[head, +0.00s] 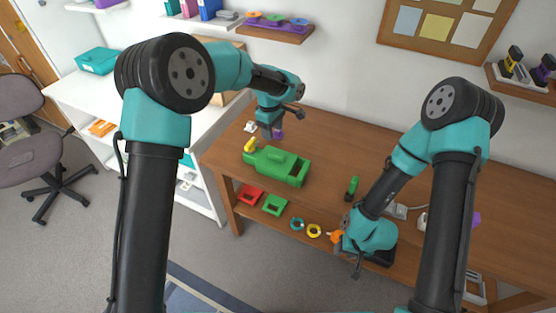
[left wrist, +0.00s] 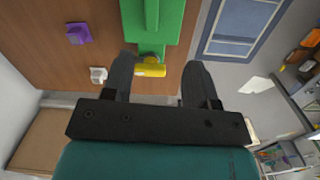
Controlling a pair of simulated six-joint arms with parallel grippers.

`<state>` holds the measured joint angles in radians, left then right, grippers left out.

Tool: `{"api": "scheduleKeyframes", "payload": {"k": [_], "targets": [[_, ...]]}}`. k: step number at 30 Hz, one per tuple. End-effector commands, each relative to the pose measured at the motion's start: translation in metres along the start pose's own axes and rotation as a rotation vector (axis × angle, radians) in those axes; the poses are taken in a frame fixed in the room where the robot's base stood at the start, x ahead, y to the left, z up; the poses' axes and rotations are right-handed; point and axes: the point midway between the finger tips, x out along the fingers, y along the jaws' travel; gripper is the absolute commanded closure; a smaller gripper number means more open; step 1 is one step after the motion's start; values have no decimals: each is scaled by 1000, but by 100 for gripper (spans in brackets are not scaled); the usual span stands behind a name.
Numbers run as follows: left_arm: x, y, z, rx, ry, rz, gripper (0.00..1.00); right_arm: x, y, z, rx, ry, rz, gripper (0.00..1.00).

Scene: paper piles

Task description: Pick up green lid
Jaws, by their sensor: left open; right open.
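A green box (head: 293,179) stands on the wooden table, with an opening at its right end. A raised green piece (head: 273,157) over its left part looks like the green lid; I cannot tell its exact edges. My left gripper (head: 268,131) is open above the table, behind the box. In the left wrist view, its spread fingers (left wrist: 158,70) have a yellow piece (left wrist: 150,70) in line between them, with the green box (left wrist: 158,22) beyond. Nothing is visibly held. My right gripper (head: 346,250) is open near the table's front edge, beside an orange object (head: 337,237).
A purple object (left wrist: 78,33) and a white object (left wrist: 98,75) lie near the left gripper. A small green object (head: 352,187) stands right of the box. Red (head: 250,194) and green (head: 274,205) trays sit below the table's front edge. Table between box and right arm is mostly clear.

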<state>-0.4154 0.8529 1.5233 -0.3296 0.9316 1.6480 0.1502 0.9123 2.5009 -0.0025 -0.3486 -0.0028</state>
Motion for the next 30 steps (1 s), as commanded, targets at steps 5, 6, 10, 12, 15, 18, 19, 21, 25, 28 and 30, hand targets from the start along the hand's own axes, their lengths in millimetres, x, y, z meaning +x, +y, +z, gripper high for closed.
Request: {"api": "scheduleKeyframes", "payload": {"k": [5,6,10,12,15,18,19,21,25,28,30], "targets": [[-42,18,14,-107,51,-7,47,0,0,0,0,0,0,57],[-44,18,14,-117,55,-10,47,0,0,0,0,0,0,57],[-46,18,14,-123,57,-11,47,0,0,0,0,0,0,57],[-46,18,14,-122,57,-11,47,0,0,0,0,0,0,57],[-45,18,14,-122,57,-11,47,0,0,0,0,0,0,57],[-41,18,14,-121,56,-12,47,0,0,0,0,0,0,57],[-39,18,14,-121,56,-12,47,0,0,0,0,0,0,57],[-32,18,13,-120,56,-12,47,0,0,0,0,0,0,57],[-12,17,12,-120,56,-13,47,0,0,0,0,0,0,57],[6,17,11,-121,56,-13,47,0,0,0,0,0,0,57],[18,17,10,-121,56,-13,47,0,0,0,0,0,0,57]]}}
